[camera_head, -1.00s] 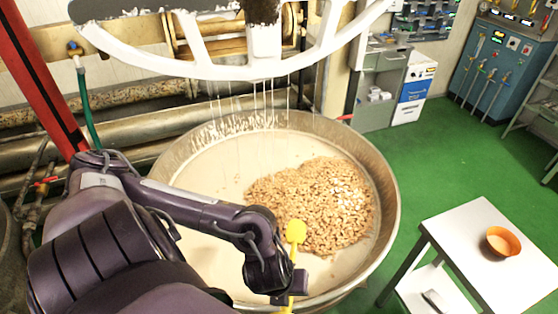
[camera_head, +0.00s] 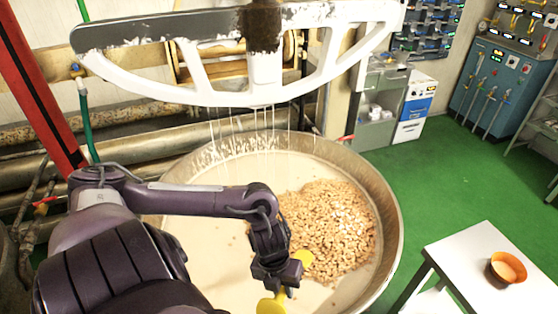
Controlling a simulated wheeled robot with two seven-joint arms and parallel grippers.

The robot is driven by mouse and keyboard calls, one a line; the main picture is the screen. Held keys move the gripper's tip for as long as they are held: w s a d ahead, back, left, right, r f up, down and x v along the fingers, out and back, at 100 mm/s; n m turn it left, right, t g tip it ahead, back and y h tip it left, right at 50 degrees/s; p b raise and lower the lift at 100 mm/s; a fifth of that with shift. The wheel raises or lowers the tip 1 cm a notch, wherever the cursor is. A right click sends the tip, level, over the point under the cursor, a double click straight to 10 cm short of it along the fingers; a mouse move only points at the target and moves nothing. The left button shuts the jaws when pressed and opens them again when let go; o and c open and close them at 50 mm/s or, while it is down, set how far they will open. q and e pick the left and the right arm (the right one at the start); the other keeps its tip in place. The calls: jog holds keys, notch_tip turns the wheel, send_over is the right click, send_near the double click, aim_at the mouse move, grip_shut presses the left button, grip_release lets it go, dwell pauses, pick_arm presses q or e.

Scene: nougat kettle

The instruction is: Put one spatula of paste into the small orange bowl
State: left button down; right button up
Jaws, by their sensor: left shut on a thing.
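The small orange bowl (camera_head: 508,268) stands on a white table (camera_head: 462,250) at the lower right; its inside looks paler. A large round metal kettle (camera_head: 384,190) fills the middle, with pale cream paste (camera_head: 205,240) and a heap of nuts (camera_head: 328,225) in it. My left gripper (camera_head: 284,284) is over the near right part of the kettle, shut on a yellow spatula (camera_head: 270,304). Yellow parts of the spatula show on both sides of the jaws, and its lower end is cut by the picture's edge. I cannot tell if it carries paste. My right gripper is out of view.
A white curved mixer arm (camera_head: 262,92) hangs over the back of the kettle, dripping paste. A red post (camera_head: 40,90) and a green hose (camera_head: 86,125) are at the left. Green floor (camera_head: 435,175) lies open between kettle and table. Blue cabinet (camera_head: 493,85) at the back right.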

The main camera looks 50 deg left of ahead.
pick_arm(q)
jog(key=shift+w+a+f+g+h, duration=0.15)
jog(key=shift+w+g, duration=0.15)
jog(key=shift+w, duration=0.15)
jog(key=shift+w+a+f+g+h, duration=0.1)
jog(key=shift+w+f+g+h, duration=0.05)
jog(key=shift+w+g, duration=0.2)
jog(key=shift+s+f, duration=0.15)
jog(key=shift+f, duration=0.35)
jog(key=w+a+f+t+y+b, duration=0.15)
jog(key=w+f+b, duration=0.25)
jog(key=f+b, duration=0.4)
jog(key=w+a+f+t+b, duration=0.25)
jog(key=w+f+b, duration=0.25)
jog(key=f+b, duration=0.3)
jog(key=shift+s+d+r+t+y+p, duration=0.3)
jog(key=shift+s+d+r+p, duration=0.4)
jog(key=shift+s+r+p, duration=1.45)
jog(key=shift+s+d+r+t+y+p, duration=0.3)
jog(key=shift+s+d+r+p, duration=0.65)
jog(key=shift+r+p, duration=1.3)
jog(key=shift+s+d+r+t+y+p, duration=0.15)
jog(key=shift+s+d+r+t+p, duration=0.35)
jog(key=shift+s+r+p, duration=1.85)
jog(key=shift+w+r+b, duration=0.5)
jog(key=shift+r+b, duration=0.3)
jog(key=shift+b, duration=0.1)
